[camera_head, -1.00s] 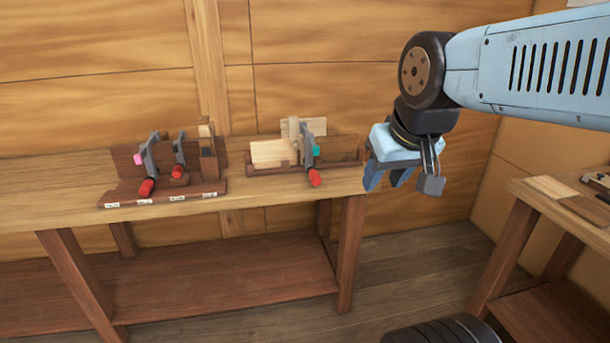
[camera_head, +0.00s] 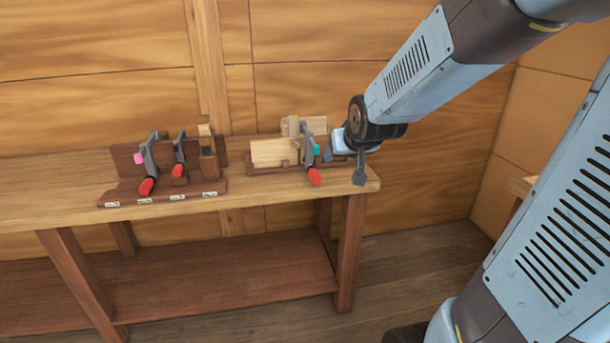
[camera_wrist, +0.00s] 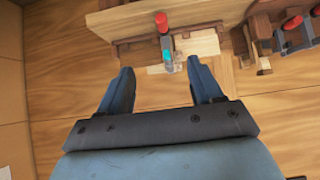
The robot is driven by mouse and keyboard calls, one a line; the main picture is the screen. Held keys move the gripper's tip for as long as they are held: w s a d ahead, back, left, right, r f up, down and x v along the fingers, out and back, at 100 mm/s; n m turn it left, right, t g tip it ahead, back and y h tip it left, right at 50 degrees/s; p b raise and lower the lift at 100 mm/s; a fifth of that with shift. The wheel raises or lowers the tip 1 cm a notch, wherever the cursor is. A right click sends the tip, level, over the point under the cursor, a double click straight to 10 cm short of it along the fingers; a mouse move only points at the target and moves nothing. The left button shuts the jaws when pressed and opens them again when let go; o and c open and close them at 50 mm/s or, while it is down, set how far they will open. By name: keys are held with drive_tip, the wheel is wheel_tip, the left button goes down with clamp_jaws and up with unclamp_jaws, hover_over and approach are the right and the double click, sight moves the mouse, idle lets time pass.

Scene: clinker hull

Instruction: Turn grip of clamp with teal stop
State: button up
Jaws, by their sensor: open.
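The clamp with the teal stop (camera_head: 316,149) has a grey bar and a red grip (camera_head: 314,176), and sits on light wood pieces at the right part of the bench. In the wrist view its teal stop (camera_wrist: 167,55) and red grip (camera_wrist: 161,20) show ahead, near the middle between my fingers. My gripper (camera_wrist: 160,85) is open and empty, with its two blue fingers apart and short of the clamp. In the head view my gripper (camera_head: 328,154) is just right of the clamp, partly hidden by my wrist.
A dark wooden rack (camera_head: 160,192) at the left of the bench (camera_head: 60,205) holds a clamp with a pink stop (camera_head: 139,157) and another red-gripped clamp (camera_head: 179,156). A plank wall stands close behind. The bench front between the rack and clamp is clear.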

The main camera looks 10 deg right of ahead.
drive_tip(key=w+f+t, duration=0.4)
drive_tip(key=w+f, duration=0.6)
drive_tip(key=w, duration=0.2)
drive_tip(key=t, duration=0.2)
approach(314, 176)
drive_tip(key=r, duration=0.2)
wheel_tip(314, 176, down, 6)
drive_tip(key=d+m+t, duration=0.1)
drive_tip(key=m+t, duration=0.1)
drive_tip(key=shift+y, duration=0.3)
drive_tip(key=w, duration=1.3)
drive_tip(key=shift+w+f, duration=0.1)
drive_tip(key=c, duration=1)
drive_tip(key=shift+m, duration=0.3)
